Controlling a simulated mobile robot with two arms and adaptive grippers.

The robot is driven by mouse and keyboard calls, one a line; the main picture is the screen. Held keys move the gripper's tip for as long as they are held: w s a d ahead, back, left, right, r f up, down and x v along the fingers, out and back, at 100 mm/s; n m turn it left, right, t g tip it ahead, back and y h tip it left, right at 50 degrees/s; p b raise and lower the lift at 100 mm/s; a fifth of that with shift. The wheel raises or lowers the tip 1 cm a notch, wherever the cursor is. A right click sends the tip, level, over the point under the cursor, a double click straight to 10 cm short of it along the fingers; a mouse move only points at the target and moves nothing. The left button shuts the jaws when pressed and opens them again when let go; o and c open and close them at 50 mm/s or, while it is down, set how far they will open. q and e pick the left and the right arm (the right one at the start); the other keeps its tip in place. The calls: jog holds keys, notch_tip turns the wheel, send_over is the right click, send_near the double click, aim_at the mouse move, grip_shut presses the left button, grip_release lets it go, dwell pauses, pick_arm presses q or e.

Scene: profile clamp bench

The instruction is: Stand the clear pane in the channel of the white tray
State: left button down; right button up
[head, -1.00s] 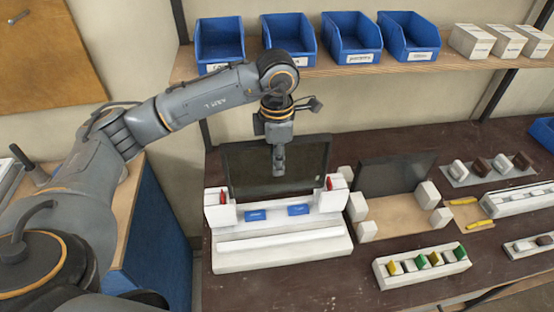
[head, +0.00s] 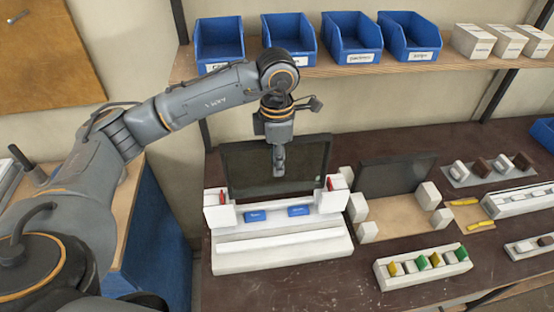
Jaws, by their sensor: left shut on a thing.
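A dark-looking, see-through pane (head: 250,170) stands upright at the back of the white tray (head: 280,262), between the tray's two white end blocks. My left gripper (head: 279,172) is shut on the pane near the middle, pointing down from above. Each end block carries a red piece. Two blue labels (head: 255,216) lie on the tray in front of the pane. I cannot tell whether the pane's lower edge sits inside the channel or just above it. My right gripper is not in view.
A second dark pane (head: 396,174) stands at the back of a wooden board (head: 400,216) with white corner blocks, just right of the tray. White racks with coloured pieces (head: 422,268) stand further right. Blue bins (head: 219,42) and white boxes line the shelf above.

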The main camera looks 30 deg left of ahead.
aim_at(277, 188)
pick_arm(q)
jog(key=shift+f+b, duration=0.35)
jog(key=shift+b, duration=0.05)
jog(key=shift+f+b, duration=0.3)
jog(key=shift+f, duration=0.05)
jog(key=shift+f+b, duration=3.85)
jog(key=shift+f, duration=0.45)
jog(key=c, duration=1.1)
grip_release()
jog(key=shift+r+p, duration=2.3)
jog(key=shift+r, duration=1.7)
